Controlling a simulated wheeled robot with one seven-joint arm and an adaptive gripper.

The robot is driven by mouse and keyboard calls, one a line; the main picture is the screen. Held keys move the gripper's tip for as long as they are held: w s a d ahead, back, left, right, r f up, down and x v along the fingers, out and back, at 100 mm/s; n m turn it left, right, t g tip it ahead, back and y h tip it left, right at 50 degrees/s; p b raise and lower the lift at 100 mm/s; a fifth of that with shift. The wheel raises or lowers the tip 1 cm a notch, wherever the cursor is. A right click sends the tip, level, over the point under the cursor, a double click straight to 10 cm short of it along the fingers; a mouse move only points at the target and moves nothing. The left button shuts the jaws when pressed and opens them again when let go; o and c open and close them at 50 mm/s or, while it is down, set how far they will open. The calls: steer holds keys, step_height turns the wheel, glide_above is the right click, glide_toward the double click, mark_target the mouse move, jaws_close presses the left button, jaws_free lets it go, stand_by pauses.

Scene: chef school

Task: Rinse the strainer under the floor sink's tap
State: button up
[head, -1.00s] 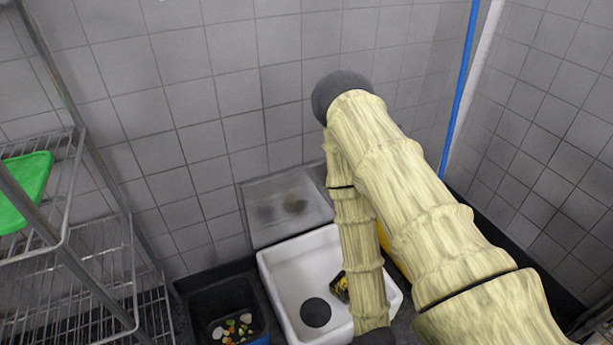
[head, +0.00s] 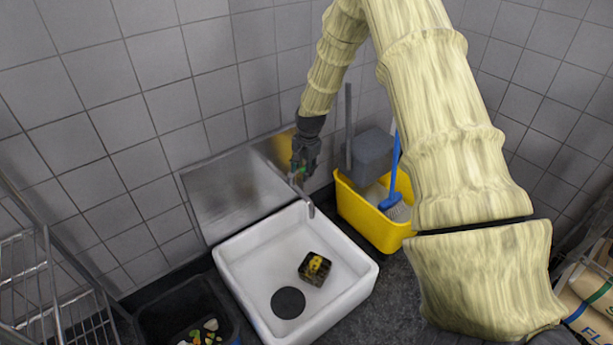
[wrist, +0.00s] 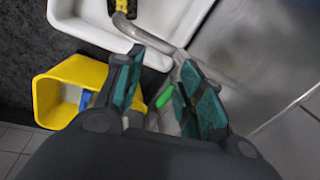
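The white floor sink (head: 232,263) stands against the tiled wall; it also shows in the wrist view (wrist: 72,16). The strainer (head: 314,268), a small dark square basket with yellow bits in it, lies in the basin beside a round dark disc (head: 288,302). Part of it shows at the top of the wrist view (wrist: 123,24). The metal tap (head: 310,207) rises at the sink's back rim, and its spout shows in the wrist view (wrist: 141,38). My gripper (head: 300,172) is at the tap, fingers apart in the wrist view (wrist: 160,78), with a small green part (wrist: 164,96) between them.
A yellow bucket (head: 365,220) with a blue-handled brush (head: 392,195) stands right of the sink. A dark bin (head: 165,318) with food scraps is at the left. A metal panel (head: 235,195) backs the sink, and a wire rack (head: 50,285) stands far left.

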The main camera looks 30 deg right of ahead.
mark_target(301, 172)
steer(key=w+d+r+m+b, duration=0.1)
steer(key=w+d+r+m, duration=0.25)
steer(key=d+r, duration=0.2)
steer(key=shift+n, duration=0.45)
steer(key=f, duration=0.3)
steer(key=w+f+b, duration=0.1)
steer(key=f, duration=0.3)
steer(key=w+f, duration=0.1)
steer(key=f, duration=0.2)
steer(key=shift+w+d+f+b, duration=0.1)
steer(key=shift+w+f+b, duration=0.1)
steer(key=shift+b, duration=0.2)
jaws_close()
